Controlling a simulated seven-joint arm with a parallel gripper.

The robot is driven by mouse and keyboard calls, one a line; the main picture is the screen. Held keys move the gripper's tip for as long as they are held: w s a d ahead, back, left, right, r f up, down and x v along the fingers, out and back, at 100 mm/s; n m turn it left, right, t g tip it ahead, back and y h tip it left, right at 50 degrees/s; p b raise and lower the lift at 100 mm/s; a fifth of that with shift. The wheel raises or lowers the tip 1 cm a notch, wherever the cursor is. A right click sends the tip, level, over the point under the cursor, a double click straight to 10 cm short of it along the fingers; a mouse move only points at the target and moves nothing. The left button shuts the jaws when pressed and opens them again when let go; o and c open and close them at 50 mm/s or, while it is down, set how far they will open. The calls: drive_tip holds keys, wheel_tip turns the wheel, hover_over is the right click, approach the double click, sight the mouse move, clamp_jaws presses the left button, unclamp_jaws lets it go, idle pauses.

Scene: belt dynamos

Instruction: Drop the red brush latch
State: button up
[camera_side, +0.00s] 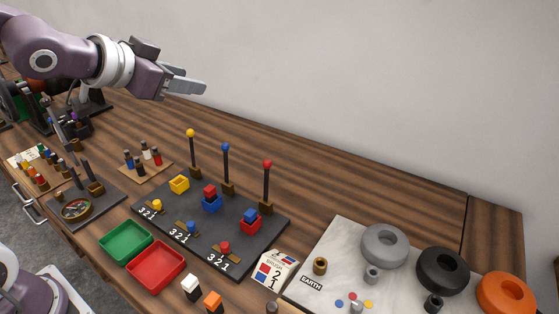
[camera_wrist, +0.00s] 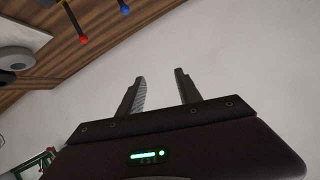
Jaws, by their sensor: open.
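The red brush latch appears to be the dark post with a red ball (camera_side: 267,164), standing upright on the black board (camera_side: 178,238). Its red ball also shows near the top left of the wrist view (camera_wrist: 83,40). A red slider knob (camera_side: 224,247) sits on the same board by the digits 3 2 1, in front of a red block (camera_side: 250,226) with a blue piece in it. My gripper (camera_side: 196,86) is high above the table, up and left of the posts. Its two fingers are apart and empty in the wrist view (camera_wrist: 160,75).
Similar posts with a blue ball (camera_side: 225,147) and a yellow ball (camera_side: 191,133) stand close to the left. A green tray (camera_side: 125,241) and a red tray (camera_side: 156,266) lie in front. A pale board (camera_side: 330,255) with several rings lies right. The wall is behind.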

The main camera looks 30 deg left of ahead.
drive_tip(key=w+d+f+m+t+h, duration=0.1)
drive_tip(key=w+d+f+m+h, duration=0.15)
drive_tip(key=w, duration=0.25)
drive_tip(key=m+t+h, duration=0.1)
drive_tip(key=m+h, duration=0.2)
drive_tip(key=h, duration=0.5)
hover_over(266, 182)
drive_tip(key=s+a, duration=0.2)
drive_tip(key=a, duration=0.1)
wheel_tip(266, 182, down, 17)
drive_tip(key=h, duration=0.1)
drive_tip(key=x, duration=0.7)
drive_tip(key=shift+s+d+r, duration=0.2)
drive_tip(key=shift+s+d, duration=0.15)
drive_tip(key=shift+c, duration=0.4)
clamp_jaws()
